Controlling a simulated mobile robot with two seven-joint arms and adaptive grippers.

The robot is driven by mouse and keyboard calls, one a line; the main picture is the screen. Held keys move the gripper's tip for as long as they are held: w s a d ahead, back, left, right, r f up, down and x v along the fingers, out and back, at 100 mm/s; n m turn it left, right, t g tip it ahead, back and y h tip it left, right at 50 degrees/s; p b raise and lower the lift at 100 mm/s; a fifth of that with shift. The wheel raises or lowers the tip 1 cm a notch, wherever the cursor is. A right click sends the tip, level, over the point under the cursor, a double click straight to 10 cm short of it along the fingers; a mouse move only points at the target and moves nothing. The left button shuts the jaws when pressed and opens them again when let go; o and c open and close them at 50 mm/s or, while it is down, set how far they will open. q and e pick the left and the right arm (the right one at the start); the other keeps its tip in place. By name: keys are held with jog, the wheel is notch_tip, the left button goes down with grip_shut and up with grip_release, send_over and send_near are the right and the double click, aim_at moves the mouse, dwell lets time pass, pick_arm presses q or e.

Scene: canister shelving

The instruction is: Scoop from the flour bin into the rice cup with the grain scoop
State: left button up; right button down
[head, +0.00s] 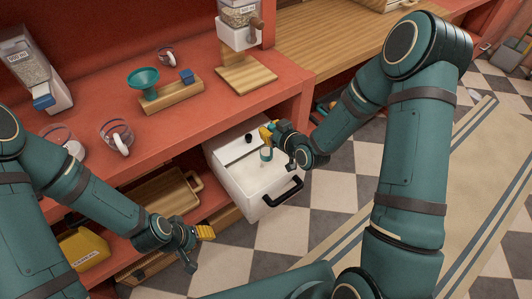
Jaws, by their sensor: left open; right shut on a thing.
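The white flour bin (238,199) is pulled out below the counter, with a black handle on its front and pale contents inside. My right gripper (268,134) is over the bin, shut on the grain scoop (266,155). The scoop shows as a small white and teal piece below the fingers; its handle is mostly hidden. Clear cups with white handles stand on the red counter: one in the middle (117,137), one at left (64,142), one at back (167,56). I cannot tell which is the rice cup. My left gripper (199,246) is open and empty, left of the bin.
A grain dispenser (35,70) stands at left, another (239,16) at back. A teal funnel (144,80) and blue block (187,76) are on a wooden stand (172,97). A wooden tray (160,197) and yellow container (84,248) are on the lower shelf.

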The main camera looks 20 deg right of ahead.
jog(key=shift+w+f, duration=0.1)
jog(key=shift+w, duration=0.05)
dwell(0.4)
jog(key=shift+r+p, duration=0.85)
jog(key=shift+r, duration=1.2)
